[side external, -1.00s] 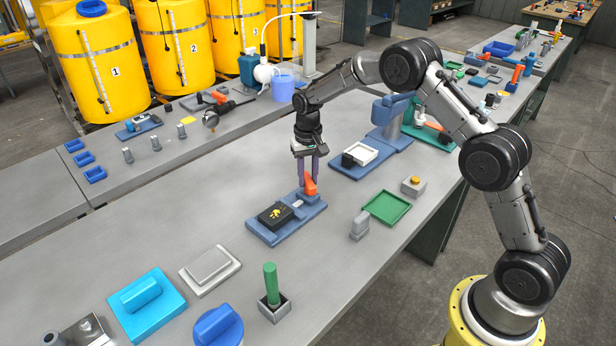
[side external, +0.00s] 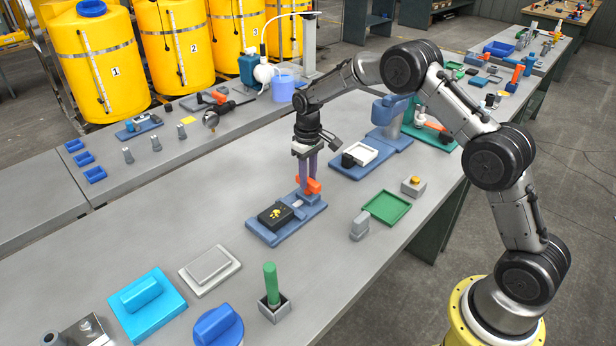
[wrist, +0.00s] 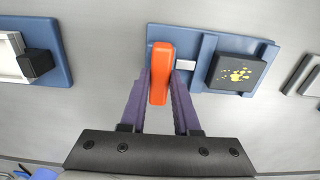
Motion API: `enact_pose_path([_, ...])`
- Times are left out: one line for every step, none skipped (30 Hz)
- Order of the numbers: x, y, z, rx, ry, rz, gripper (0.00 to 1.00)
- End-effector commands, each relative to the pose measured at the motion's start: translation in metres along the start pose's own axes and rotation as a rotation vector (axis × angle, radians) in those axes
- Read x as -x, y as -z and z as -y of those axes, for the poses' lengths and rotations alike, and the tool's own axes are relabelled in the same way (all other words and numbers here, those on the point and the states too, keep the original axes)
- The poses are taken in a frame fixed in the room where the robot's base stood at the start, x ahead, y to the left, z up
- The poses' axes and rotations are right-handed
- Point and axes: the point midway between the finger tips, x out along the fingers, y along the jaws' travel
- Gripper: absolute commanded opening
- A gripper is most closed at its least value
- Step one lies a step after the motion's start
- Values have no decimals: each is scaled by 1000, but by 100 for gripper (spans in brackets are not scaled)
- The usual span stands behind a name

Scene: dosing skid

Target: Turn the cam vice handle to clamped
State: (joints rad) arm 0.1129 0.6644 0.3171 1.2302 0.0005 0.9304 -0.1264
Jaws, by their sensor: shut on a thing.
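The cam vice is a blue base (side external: 259,231) on the grey bench, with a black block with yellow marks (side external: 276,215) on it. Its orange handle (side external: 314,186) is at the base's far right end. In the wrist view the handle (wrist: 160,70) lies between the two purple fingers of my gripper (wrist: 160,90), and the black block (wrist: 236,74) is to its right. A small light grey piece (wrist: 185,65) sits between handle and block. My gripper (side external: 308,188) points down and is shut on the handle. The fingers hide part of it in the side view.
A blue fixture with a white tray (side external: 364,152) and black block stands behind to the right. A green tray (side external: 387,207), a grey block (side external: 360,226) and a yellow-button box (side external: 413,185) are to the right.

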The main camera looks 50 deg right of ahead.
Motion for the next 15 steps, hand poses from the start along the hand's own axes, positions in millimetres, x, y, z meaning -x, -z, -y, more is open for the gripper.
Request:
enact_pose_path([3, 1, 0, 5, -1, -2, 0])
enact_pose_path([3, 1, 0, 5, -1, -2, 0])
enact_pose_path([3, 1, 0, 5, -1, -3, 0])
enact_pose_path([3, 1, 0, 5, -1, -3, 0])
enact_pose_path([3, 1, 0, 5, -1, -3, 0])
enact_pose_path([3, 1, 0, 5, -1, -3, 0])
enact_pose_path([3, 1, 0, 5, -1, -3, 0])
enact_pose_path([3, 1, 0, 5, -1, -3, 0])
enact_pose_path([3, 1, 0, 5, -1, -3, 0])
enact_pose_path([3, 1, 0, 5, -1, -3, 34])
enact_pose_path([3, 1, 0, 5, -1, -3, 39])
enact_pose_path([2, 1, 0, 5, -1, -3, 46])
enact_pose_path([2, 1, 0, 5, -1, -2, 52])
enact_pose_path([2, 0, 0, 4, -1, -2, 57])
enact_pose_path([2, 0, 0, 4, -1, -2, 60])
